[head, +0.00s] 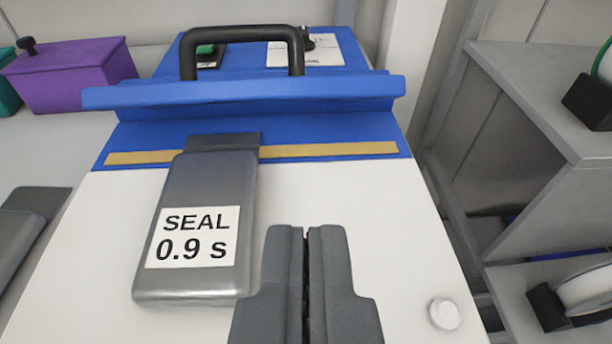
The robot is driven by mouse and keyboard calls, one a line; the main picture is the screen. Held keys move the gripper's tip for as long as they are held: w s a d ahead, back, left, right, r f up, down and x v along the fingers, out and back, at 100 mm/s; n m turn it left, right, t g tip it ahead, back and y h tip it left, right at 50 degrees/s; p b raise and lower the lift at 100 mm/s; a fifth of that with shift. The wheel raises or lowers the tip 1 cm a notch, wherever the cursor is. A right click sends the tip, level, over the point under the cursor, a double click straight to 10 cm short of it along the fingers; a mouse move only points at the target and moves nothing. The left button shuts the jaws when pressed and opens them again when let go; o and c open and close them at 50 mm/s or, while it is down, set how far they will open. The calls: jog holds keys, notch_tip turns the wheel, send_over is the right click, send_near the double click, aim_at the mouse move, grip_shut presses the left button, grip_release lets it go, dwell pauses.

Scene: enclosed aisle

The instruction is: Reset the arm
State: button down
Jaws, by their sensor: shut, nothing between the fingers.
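My gripper (305,236) is at the bottom middle of the head view, pointing away from the camera. Its two dark grey fingers are together with only a thin dark line between them, and they hold nothing. It shows over the white front of a blue and white sealing machine (350,215). To its left is a grey block (205,184) with a label reading "SEAL 0.9 s". I cannot tell how far the fingertips are above the white surface.
A blue bar (245,92) with a black handle (240,38) crosses the machine behind a tan strip (330,150). A white round knob (444,314) is at lower right. A purple box (68,76) stands at back left. Grey shelves (540,90) with spools are at right.

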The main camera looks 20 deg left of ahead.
jog(key=d+r+m+h+p, duration=0.1)
jog(key=d+r, duration=0.3)
jog(key=r, duration=0.7)
jog(key=d+r+m+t+h+p, duration=0.1)
jog(key=d+r+p, duration=0.3)
jog(key=r, duration=0.7)
jog(key=d+r+m+t+h+p, duration=0.1)
jog(key=d+r, duration=0.4)
jog(key=r, duration=0.7)
jog(key=shift+w+m+h+p, duration=0.15)
jog(key=shift+m+h+p, duration=0.6)
jog(key=shift+h, duration=0.45)
